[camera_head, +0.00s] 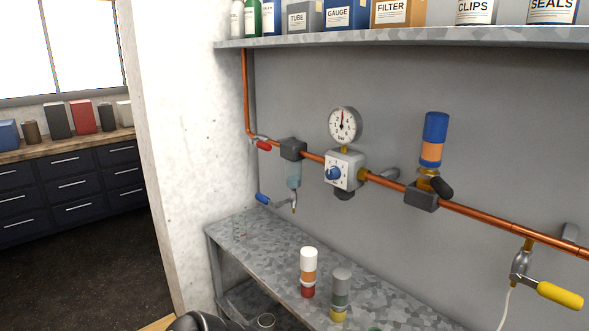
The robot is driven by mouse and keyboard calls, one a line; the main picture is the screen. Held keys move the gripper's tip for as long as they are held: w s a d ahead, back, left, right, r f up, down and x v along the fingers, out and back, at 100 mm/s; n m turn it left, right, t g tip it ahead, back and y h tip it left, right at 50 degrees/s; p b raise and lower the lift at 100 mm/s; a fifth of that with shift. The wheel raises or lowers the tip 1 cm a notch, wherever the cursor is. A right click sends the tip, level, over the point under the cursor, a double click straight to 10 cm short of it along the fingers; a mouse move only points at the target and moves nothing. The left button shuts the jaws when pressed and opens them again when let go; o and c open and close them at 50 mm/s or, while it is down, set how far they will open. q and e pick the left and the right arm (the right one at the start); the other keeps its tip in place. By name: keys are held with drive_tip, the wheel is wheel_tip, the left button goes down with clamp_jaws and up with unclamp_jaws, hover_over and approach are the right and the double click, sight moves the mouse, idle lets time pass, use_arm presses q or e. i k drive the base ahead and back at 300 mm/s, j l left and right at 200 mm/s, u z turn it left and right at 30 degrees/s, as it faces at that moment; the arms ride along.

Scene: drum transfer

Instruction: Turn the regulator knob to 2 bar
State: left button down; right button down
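The regulator is a pale square block (346,170) on the copper pipe. Its round blue regulator knob (334,173) is on the front face, with small dark marks around it that are too small to read. A round white pressure gauge (345,125) stands on top of the block. Its red needle points about straight up; the scale numbers are too small to read surely. Nothing touches the knob. Neither gripper's fingers show. A dark rounded part at the bottom edge, left of centre, may belong to my arm.
The copper pipe (480,218) runs along the grey wall, with a red-handled valve (263,145), a blue-handled valve (262,198), a blue-and-orange canister (434,140) and a yellow-handled valve (558,295). Bottles (308,272) stand on the metal bench (262,238) below. A shelf (420,36) overhangs.

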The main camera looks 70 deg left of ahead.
sight(331, 174)
drive_tip(key=u, duration=2.05)
